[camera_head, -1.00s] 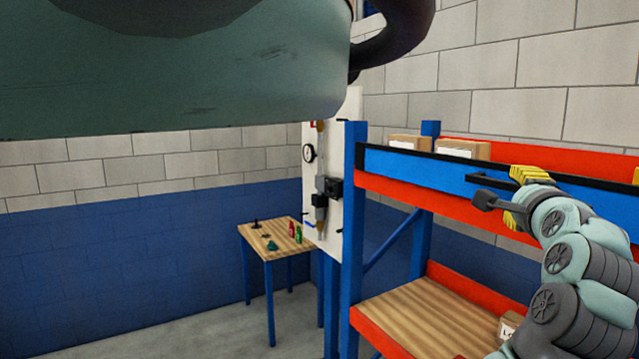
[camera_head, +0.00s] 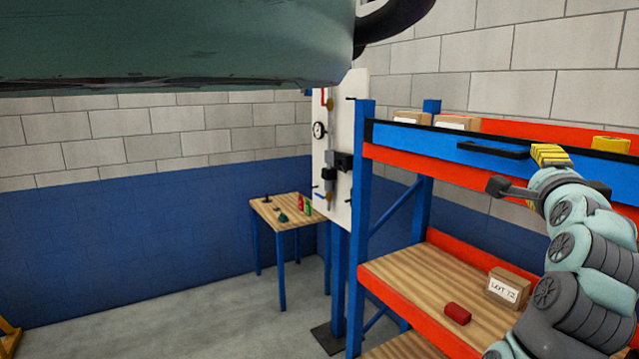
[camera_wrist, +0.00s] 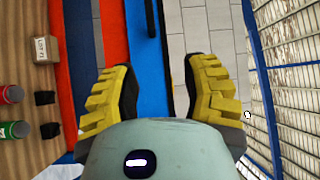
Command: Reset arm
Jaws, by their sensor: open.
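My gripper (camera_head: 522,170) has yellow ribbed fingers and shows at the right of the head view, at the end of my grey-green arm. It is just in front of the shelf rack's blue front panel, near a black bar handle (camera_head: 495,148). In the wrist view my gripper (camera_wrist: 160,88) is open, its two fingers wide apart with nothing between them. The black handle (camera_wrist: 150,18) lies beyond the fingertips there. Whether any part of the gripper touches the panel is unclear.
The blue-and-red rack (camera_head: 360,200) holds a labelled box (camera_head: 508,287) and a red cylinder (camera_head: 457,313) on its wooden shelf. A white panel with a gauge (camera_head: 319,130) stands left of it. A small wooden table (camera_head: 270,207) carries small items.

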